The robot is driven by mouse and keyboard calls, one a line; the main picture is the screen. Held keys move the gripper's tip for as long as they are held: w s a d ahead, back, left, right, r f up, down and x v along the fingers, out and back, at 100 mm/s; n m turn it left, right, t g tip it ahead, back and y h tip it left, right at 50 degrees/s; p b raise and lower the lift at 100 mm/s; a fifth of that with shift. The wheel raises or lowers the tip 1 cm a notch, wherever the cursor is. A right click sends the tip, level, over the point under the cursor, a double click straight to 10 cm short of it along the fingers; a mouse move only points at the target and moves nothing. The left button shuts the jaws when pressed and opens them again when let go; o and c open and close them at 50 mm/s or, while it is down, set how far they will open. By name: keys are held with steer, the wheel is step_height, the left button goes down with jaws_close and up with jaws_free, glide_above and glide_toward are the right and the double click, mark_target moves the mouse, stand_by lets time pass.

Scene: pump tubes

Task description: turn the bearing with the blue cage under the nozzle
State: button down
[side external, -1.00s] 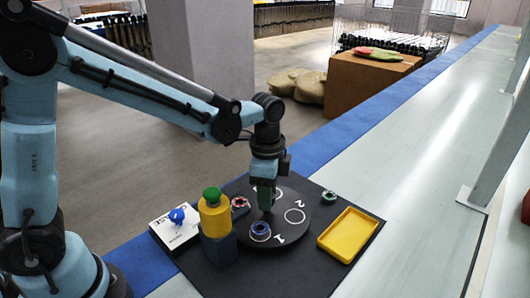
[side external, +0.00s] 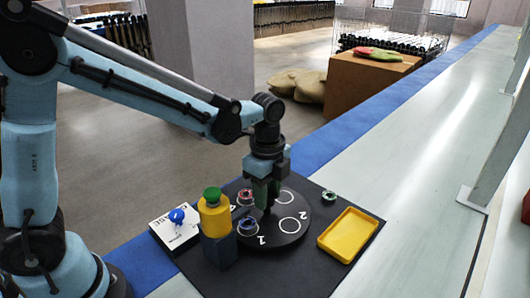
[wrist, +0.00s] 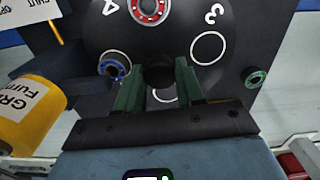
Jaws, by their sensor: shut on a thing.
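The bearing with the blue cage (side external: 246,225) lies on the dark round turntable (side external: 268,238), on the side by the yellow cylinder; it also shows in the wrist view (wrist: 115,66). A red-caged bearing (side external: 246,197) lies further back on the turntable and shows in the wrist view (wrist: 150,8). My gripper (side external: 265,206) points down at the turntable's middle. In the wrist view its green fingers (wrist: 160,68) are shut on the dark centre knob (wrist: 160,76).
A white box (side external: 175,236) with a blue knob (side external: 177,215) stands left of the yellow cylinder. A yellow tray (side external: 348,235) lies to the right. A green-caged bearing (side external: 329,196) sits off the turntable, with bare black mat (side external: 310,270) in front.

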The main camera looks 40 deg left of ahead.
steer(key=shift+m, duration=0.4)
stand_by(0.4)
steer(key=c, duration=0.7)
jaws_free()
step_height(320, 180, up, 12)
stand_by(0.3)
steer(key=shift+f, duration=6)
